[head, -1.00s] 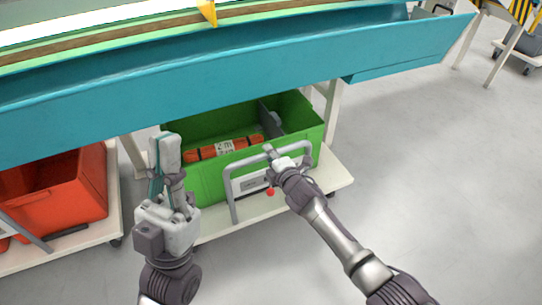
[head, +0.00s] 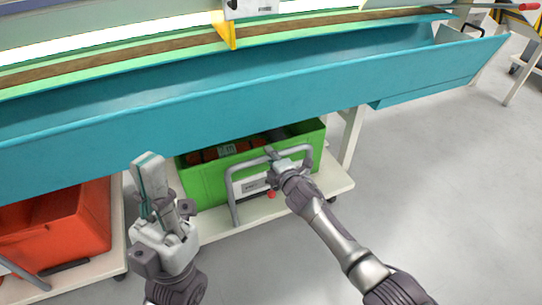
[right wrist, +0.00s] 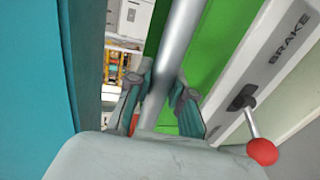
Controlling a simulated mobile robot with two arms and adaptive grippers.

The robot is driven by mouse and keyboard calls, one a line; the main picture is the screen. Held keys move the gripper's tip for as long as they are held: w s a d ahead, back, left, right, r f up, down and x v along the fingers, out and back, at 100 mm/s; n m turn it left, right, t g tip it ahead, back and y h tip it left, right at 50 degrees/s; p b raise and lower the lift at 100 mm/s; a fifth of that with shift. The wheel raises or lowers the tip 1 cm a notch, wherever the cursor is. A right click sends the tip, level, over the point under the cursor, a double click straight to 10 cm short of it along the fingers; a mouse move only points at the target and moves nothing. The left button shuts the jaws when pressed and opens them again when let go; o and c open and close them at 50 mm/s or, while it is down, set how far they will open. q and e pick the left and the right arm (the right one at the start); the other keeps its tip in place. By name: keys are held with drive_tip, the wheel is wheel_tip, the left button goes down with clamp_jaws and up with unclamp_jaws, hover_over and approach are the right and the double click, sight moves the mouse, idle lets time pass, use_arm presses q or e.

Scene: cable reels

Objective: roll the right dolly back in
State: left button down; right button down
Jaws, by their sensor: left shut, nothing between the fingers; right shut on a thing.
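The right dolly (head: 325,190) is a cream platform on casters, partly under the teal bench. It carries a green crate (head: 207,182) with orange items inside. A grey tubular handle (head: 231,190) rises from its front. My right gripper (head: 272,155) is shut on the handle's top bar. In the right wrist view the handle bar (right wrist: 180,45) runs between the fingers, and a brake lever with a red knob (right wrist: 262,151) sticks out beside it. The red knob also shows in the head view (head: 271,194). My left gripper (head: 150,185) is shut and empty, left of the green crate.
The teal bench trough (head: 250,85) overhangs the crate's rear. A red crate (head: 60,225) stands on another dolly (head: 95,270) to the left. White bench legs (head: 351,140) stand close to the right dolly. The grey floor at right is clear.

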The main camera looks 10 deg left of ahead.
drive_tip(key=shift+w+r, duration=0.1)
drive_tip(key=shift+r, duration=0.05)
drive_tip(key=c, duration=1.5)
unclamp_jaws()
drive_tip(key=o, duration=0.5)
drive_tip(key=shift+w+a, duration=0.15)
drive_tip(key=shift+s+d, duration=0.5)
drive_tip(key=shift+s, duration=0.1)
drive_tip(key=v, duration=1)
drive_tip(key=shift+s, duration=0.3)
